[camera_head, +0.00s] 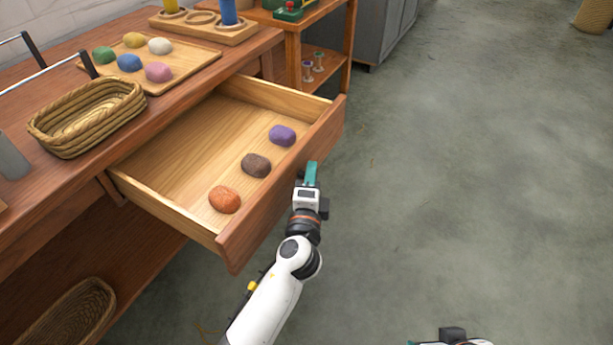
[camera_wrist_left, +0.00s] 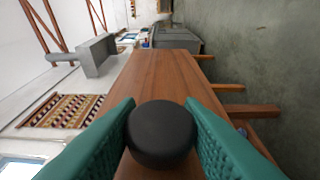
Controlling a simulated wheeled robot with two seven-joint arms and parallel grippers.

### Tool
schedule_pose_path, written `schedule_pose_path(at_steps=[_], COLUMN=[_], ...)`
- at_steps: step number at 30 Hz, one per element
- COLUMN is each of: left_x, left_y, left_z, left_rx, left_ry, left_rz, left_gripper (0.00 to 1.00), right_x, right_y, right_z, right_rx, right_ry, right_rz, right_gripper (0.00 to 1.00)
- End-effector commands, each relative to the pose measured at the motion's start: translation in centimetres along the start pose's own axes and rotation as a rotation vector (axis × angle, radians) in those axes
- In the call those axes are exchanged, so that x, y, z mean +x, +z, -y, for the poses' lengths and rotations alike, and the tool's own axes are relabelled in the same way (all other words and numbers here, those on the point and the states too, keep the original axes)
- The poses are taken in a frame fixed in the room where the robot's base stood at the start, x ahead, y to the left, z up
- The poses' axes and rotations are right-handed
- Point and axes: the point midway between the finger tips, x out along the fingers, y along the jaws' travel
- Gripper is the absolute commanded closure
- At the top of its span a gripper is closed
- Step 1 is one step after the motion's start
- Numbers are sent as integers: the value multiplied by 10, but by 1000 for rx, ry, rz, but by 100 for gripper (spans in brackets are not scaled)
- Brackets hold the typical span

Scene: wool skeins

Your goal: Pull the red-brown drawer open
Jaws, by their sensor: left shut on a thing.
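The red-brown drawer (camera_head: 262,217) stands well out from the workbench, its pale wooden inside in full view. Its front panel also shows in the left wrist view (camera_wrist_left: 165,75). My left gripper (camera_head: 311,174) is at the outer side of the drawer front. In the left wrist view its teal fingers are on either side of a round dark knob (camera_wrist_left: 162,135) and are shut on it. The knob is hidden in the head view. Part of my right gripper (camera_head: 450,338) shows at the bottom edge; its fingers are mostly cut off.
Orange (camera_head: 224,199), brown (camera_head: 256,165) and purple (camera_head: 282,135) skeins lie in the drawer. On the bench (camera_head: 190,75) are a wicker basket (camera_head: 88,117) and a wooden tray (camera_head: 205,62) with several skeins. A shelf unit (camera_head: 340,50) stands behind.

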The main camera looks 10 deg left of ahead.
Motion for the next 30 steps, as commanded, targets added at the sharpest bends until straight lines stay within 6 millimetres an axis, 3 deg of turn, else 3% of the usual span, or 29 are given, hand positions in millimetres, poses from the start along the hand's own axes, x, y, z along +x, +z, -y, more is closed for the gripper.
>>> schedule_pose_path(at_steps=[8, 9, 12, 23, 30], left_x=[0, 0, 0, -5, -45], left_y=[0, 0, 0, 0, 0], left_z=[1, 1, 1, 1, 2], left_rx=[0, 0, 0, -1, -1], left_ry=[-3, -3, -2, -3, -5], left_rz=[0, 0, -1, 0, -1], left_gripper=[100, 64, 48, 47, 47], right_x=[0, 0, 0, 0, -1], right_y=[0, 0, 0, 0, -5], right_z=[0, 0, 0, 0, 0], right_rx=[-1, -1, -1, -1, -1], right_ry=[-1, -1, -1, -1, -1], right_rz=[0, 0, 0, -2, -24], right_gripper=[31, 31, 31, 31, 31])
